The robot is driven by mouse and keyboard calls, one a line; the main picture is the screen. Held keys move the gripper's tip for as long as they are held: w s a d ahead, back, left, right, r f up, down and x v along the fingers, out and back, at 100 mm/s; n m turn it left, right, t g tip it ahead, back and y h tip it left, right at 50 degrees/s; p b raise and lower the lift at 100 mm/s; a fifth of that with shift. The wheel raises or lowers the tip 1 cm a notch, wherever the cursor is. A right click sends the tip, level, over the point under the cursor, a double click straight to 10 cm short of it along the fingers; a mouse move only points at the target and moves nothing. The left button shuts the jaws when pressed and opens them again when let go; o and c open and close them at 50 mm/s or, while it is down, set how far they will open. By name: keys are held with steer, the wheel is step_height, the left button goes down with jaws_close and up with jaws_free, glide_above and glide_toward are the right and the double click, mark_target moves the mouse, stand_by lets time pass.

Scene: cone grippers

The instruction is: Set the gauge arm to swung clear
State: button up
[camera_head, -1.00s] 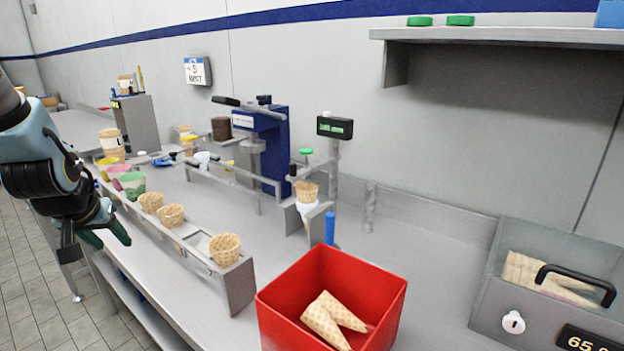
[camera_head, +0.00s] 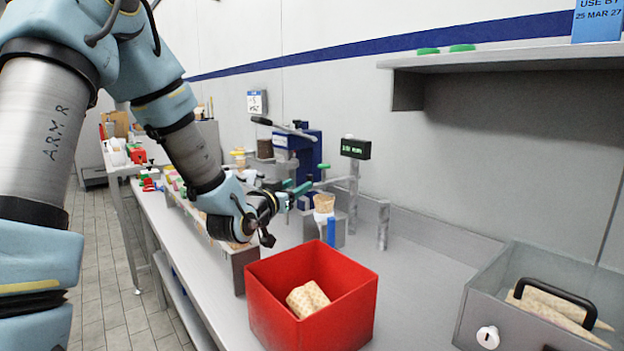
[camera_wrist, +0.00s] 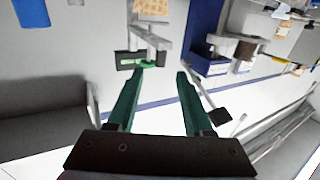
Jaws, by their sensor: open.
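What I take for the gauge arm is a grey bar with a green knob (camera_head: 323,166), beside the post of a small black display (camera_head: 355,148). In the head view the knob appears above a waffle cone (camera_head: 324,203) in a holder; I cannot tell how far over the cone the bar reaches. My gripper (camera_head: 297,190), with green fingers, is open and close to the left of it. In the wrist view, the green knob (camera_wrist: 148,64) shows just beyond my open fingertips (camera_wrist: 160,74), nearer the left finger. No contact is visible.
A red bin (camera_head: 262,318) with cones stands in front of the holder. A blue upright cylinder (camera_head: 331,232) and a grey post (camera_head: 383,226) are close by. A blue lever press (camera_head: 305,150) stands behind my gripper. A clear-sided case (camera_head: 470,312) is at right.

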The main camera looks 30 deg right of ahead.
mark_target(308, 179)
steer(key=p+x, duration=0.2)
steer(key=x, duration=0.6)
jaws_close()
stand_by(1.3)
